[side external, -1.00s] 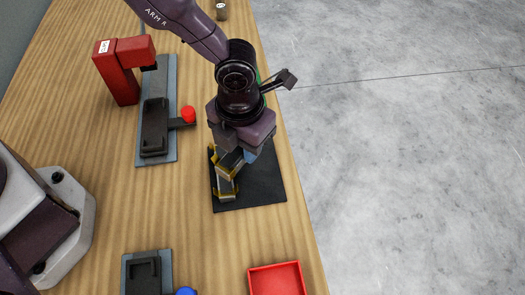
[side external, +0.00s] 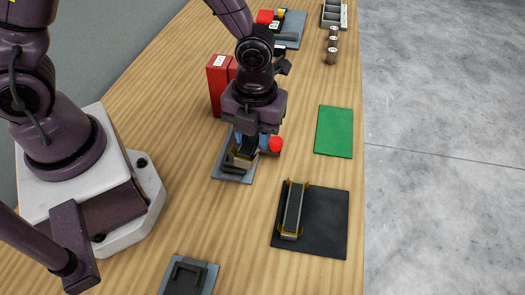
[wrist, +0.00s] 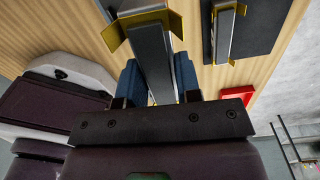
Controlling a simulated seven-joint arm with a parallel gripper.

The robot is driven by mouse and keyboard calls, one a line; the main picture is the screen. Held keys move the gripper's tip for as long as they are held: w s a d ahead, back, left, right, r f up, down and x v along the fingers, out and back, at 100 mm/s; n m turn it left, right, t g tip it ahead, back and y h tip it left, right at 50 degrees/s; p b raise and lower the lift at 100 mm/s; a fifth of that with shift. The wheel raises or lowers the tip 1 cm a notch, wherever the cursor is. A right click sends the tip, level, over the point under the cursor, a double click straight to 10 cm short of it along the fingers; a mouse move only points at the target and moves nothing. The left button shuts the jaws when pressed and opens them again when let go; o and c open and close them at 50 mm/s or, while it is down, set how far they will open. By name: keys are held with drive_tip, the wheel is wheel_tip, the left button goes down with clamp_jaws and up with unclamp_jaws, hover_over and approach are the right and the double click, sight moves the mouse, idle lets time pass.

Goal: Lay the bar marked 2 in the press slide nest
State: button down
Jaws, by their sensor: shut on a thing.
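My gripper (side external: 246,148) is over the press slide nest (side external: 228,163) in front of the red press (side external: 217,85). It is shut on a dark grey bar with gold angled pieces at its end, the held bar (wrist: 150,55) between my blue fingers in the wrist view. In the side view the bar's near end shows low at the nest; I cannot tell whether it touches the nest floor. Another bar (side external: 293,208) with gold end pieces lies on the black mat (side external: 325,225), and also shows in the wrist view (wrist: 225,35). No number is readable on either bar.
A red knob (side external: 276,144) sticks out right of the slide. A green mat (side external: 333,132) lies clear to the right. A second nest fixture (side external: 188,277) is at the front. Small cylinders (side external: 332,45) stand farther back. A red tray (wrist: 238,97) shows in the wrist view.

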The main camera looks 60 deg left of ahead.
drive_tip(key=w+a+f+m, duration=0.1)
drive_tip(key=a+m, duration=0.3)
drive_tip(key=m, duration=1.3)
drive_tip(key=w+a+m, duration=0.1)
drive_tip(key=a+m, duration=0.4)
drive_tip(key=m, duration=1.2)
drive_tip(key=shift+f+m, duration=0.4)
drive_tip(key=shift+f, duration=2.9)
drive_tip(key=shift+f, duration=1.15)
drive_tip(key=c, duration=0.7)
unclamp_jaws()
drive_tip(key=shift+c, duration=0.2)
